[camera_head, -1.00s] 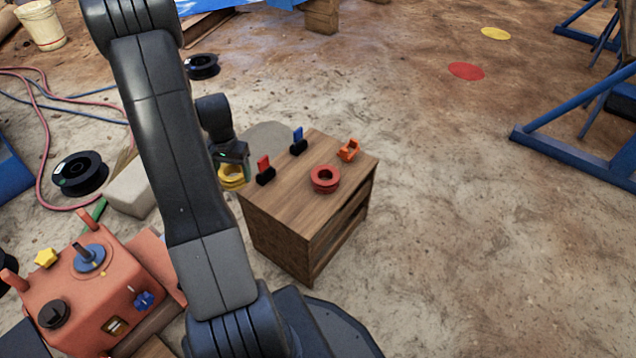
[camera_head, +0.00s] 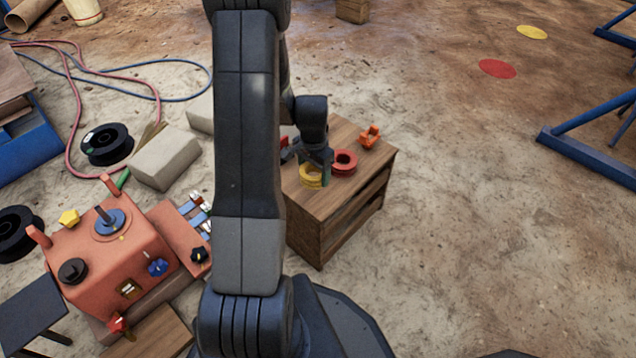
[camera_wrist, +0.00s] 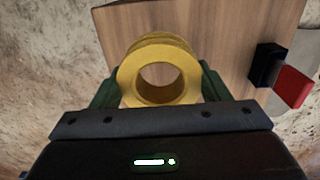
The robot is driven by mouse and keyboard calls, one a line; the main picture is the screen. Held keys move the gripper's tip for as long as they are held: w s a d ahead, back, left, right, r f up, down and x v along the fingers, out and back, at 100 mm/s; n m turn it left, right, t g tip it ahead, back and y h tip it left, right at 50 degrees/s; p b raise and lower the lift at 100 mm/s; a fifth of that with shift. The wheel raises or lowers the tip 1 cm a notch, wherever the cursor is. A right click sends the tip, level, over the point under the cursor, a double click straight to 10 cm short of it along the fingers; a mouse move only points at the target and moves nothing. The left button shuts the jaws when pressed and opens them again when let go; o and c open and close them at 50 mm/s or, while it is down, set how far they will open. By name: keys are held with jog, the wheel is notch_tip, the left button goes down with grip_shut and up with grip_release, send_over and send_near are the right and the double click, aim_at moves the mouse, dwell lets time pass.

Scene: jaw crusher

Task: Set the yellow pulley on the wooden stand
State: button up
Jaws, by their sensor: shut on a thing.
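The yellow pulley (camera_head: 311,176) is a grooved ring with an open centre. My gripper (camera_head: 314,172) is shut on it, with a green finger on either side in the wrist view (camera_wrist: 160,88). The pulley is over the front left part of the wooden stand's top (camera_head: 340,196). In the wrist view the pulley (camera_wrist: 157,52) has the wood top behind it. I cannot tell whether it touches the wood or hangs just above it.
A red pulley (camera_head: 345,161) lies on the stand close to the right of the yellow one. An orange clamp-like piece (camera_head: 370,136) is at the back right. A red-and-black piece (camera_wrist: 291,87) stands on the top in the wrist view. The orange machine (camera_head: 120,240) is at left.

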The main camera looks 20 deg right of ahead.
aim_at(314, 192)
jog(key=shift+f+b, duration=0.9)
jog(key=shift+f, duration=2)
jog(key=shift+f, duration=0.15)
jog(key=o, duration=1.5)
notch_tip(314, 192, up, 12)
jog(key=p, duration=0.4)
jog(key=shift+p, duration=0.4)
